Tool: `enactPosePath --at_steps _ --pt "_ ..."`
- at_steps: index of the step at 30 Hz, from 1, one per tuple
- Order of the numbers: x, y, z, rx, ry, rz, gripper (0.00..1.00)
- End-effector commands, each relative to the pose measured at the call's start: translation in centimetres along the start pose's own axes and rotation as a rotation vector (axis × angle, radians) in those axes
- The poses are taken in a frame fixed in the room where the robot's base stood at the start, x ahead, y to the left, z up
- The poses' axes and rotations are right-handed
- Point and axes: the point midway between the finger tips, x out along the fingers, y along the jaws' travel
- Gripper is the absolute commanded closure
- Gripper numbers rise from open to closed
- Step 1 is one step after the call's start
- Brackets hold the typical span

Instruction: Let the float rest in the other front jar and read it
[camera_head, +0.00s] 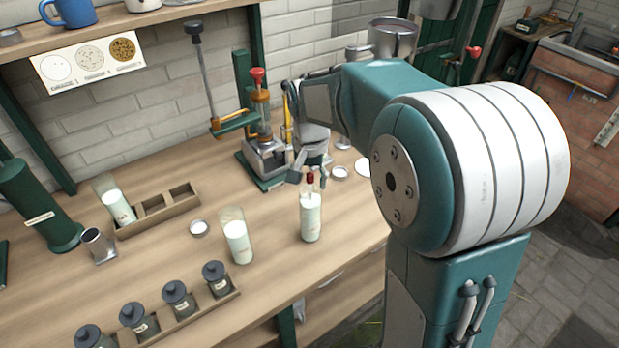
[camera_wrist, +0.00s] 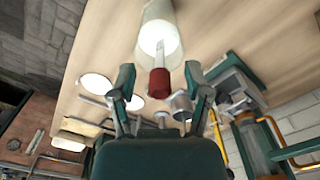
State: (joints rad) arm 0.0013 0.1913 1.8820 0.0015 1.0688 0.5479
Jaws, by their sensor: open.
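The float, with a red top (camera_head: 309,179) and clear stem, stands in the right front jar (camera_head: 311,222), a glass of pale milky liquid. The red top also shows in the wrist view (camera_wrist: 159,83), with the jar (camera_wrist: 157,14) beyond it. The other front jar (camera_head: 238,242) stands to the left, holds similar liquid and has no float in it. My gripper (camera_head: 307,173) is open above the right jar. Its fingers are apart on either side of the red top, without visible contact. In the wrist view the fingertips (camera_wrist: 160,80) flank the top. No scale reading is legible.
A third jar (camera_head: 117,207) stands in a wooden rack (camera_head: 160,218) at the left. Small lidded jars (camera_head: 178,297) line the front left. A metal cup (camera_head: 98,244) and a shallow dish (camera_head: 199,228) are nearby. A green press (camera_head: 262,160) stands behind my gripper.

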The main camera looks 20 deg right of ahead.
Motion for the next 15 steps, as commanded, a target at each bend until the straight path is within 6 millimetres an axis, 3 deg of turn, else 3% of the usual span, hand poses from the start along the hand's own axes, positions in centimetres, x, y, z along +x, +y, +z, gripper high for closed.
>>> enactPosePath --at_steps 7,15 --pt "-1.4 -0.1 -0.1 0.0 0.003 -0.002 0.37" --pt "-6.9 -0.1 -0.1 0.0 0.004 -0.002 0.37"
